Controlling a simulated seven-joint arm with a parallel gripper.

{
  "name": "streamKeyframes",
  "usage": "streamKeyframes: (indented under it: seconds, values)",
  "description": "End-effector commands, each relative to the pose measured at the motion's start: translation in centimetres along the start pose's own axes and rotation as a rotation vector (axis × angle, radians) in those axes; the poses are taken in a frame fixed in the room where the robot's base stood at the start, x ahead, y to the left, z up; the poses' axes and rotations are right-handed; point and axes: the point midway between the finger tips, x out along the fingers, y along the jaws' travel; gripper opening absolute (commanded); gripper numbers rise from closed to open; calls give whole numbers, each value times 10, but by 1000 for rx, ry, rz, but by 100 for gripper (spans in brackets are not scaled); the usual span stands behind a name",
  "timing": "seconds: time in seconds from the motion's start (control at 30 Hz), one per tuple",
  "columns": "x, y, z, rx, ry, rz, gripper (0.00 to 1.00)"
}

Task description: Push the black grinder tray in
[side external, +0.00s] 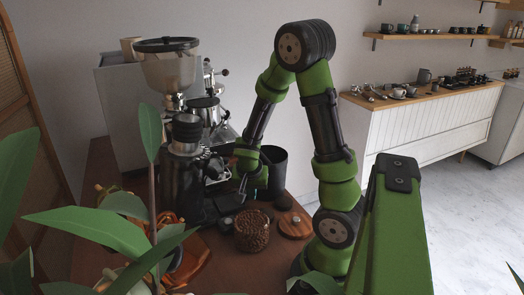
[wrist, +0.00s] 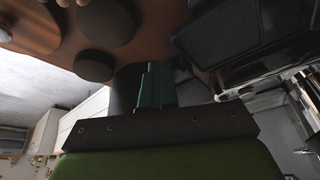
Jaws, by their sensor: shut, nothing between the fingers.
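The black coffee grinder (side external: 180,185) stands at the left of the cart in the side view, with a clear hopper (side external: 168,70) on top. Its black tray (side external: 228,204) is low at the grinder's front, partly hard to make out against the dark base. In the wrist view the black tray (wrist: 225,32) is a rimmed, shallow shape at upper right. My gripper (side external: 242,188) points down just above and beside the tray. In the wrist view my gripper's fingers (wrist: 156,85) are together with nothing between them. I cannot tell whether they touch the tray.
A black cylinder (side external: 273,168) stands right behind my gripper. A brown woven cup (side external: 252,232) and a round wooden board (side external: 293,226) are at the front right. An espresso machine (side external: 212,110) stands behind the grinder. Plant leaves (side external: 110,225) cover the lower left.

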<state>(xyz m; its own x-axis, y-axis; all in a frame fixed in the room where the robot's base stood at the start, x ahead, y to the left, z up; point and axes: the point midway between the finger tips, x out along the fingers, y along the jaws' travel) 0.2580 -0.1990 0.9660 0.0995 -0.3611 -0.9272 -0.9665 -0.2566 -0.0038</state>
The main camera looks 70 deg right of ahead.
Motion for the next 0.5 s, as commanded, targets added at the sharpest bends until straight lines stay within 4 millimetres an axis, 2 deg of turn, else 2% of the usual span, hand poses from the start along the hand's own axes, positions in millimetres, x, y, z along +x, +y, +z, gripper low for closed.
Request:
streamKeyframes:
  seconds: [0.5]
  values:
    - [0, -14, 11, -11, -7, 4, 0]
